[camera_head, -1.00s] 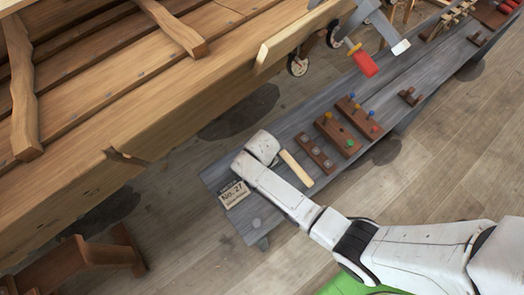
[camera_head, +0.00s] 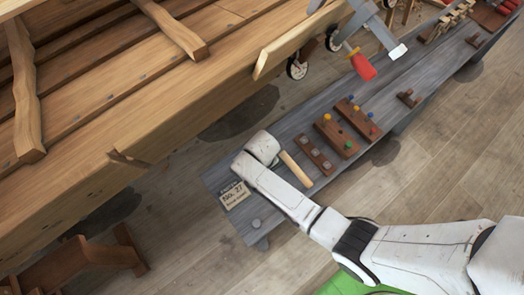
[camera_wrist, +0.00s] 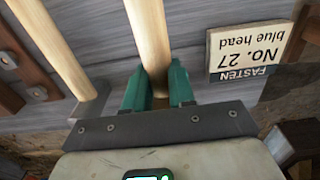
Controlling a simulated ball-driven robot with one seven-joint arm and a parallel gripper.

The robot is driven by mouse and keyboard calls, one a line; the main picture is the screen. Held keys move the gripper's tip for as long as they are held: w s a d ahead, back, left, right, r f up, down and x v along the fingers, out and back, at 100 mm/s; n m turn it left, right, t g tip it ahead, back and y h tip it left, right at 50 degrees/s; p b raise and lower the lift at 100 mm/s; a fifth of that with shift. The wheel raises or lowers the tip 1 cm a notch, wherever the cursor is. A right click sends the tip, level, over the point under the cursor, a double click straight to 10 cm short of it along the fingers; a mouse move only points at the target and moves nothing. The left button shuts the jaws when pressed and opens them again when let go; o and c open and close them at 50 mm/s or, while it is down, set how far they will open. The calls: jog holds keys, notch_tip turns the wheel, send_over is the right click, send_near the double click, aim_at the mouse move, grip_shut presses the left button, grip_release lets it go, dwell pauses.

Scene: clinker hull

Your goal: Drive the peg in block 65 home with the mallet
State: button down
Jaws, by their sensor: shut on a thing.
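My gripper (camera_wrist: 155,88) has green fingers and is shut on a pale wooden handle (camera_wrist: 148,30) in the wrist view. The handle's head is out of sight, so I cannot tell if it is the mallet. A second wooden handle (camera_wrist: 55,45) with a grey end lies to its left; a handle beside my wrist also shows in the head view (camera_head: 296,168). My arm hides the gripper there. Brown peg blocks lie on the grey bench (camera_head: 222,177): one with grey heads (camera_head: 316,154), one with yellow and green pegs (camera_head: 337,136), one with coloured pegs (camera_head: 357,117). No number 65 is readable.
A card (camera_wrist: 246,52) reads "FASTEN No. 27 blue head"; it lies at the bench's near end (camera_head: 234,196). The wooden hull (camera_head: 150,110) runs along the left. A red-handled tool (camera_head: 362,66) and a small brown piece (camera_head: 409,97) lie farther along. Floor is open on the right.

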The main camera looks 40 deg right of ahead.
jog(key=shift+r, duration=0.1)
notch_tip(320, 180, up, 8)
jog(key=p, duration=0.8)
jog(key=c, duration=1.5)
grip_release()
grip_shut()
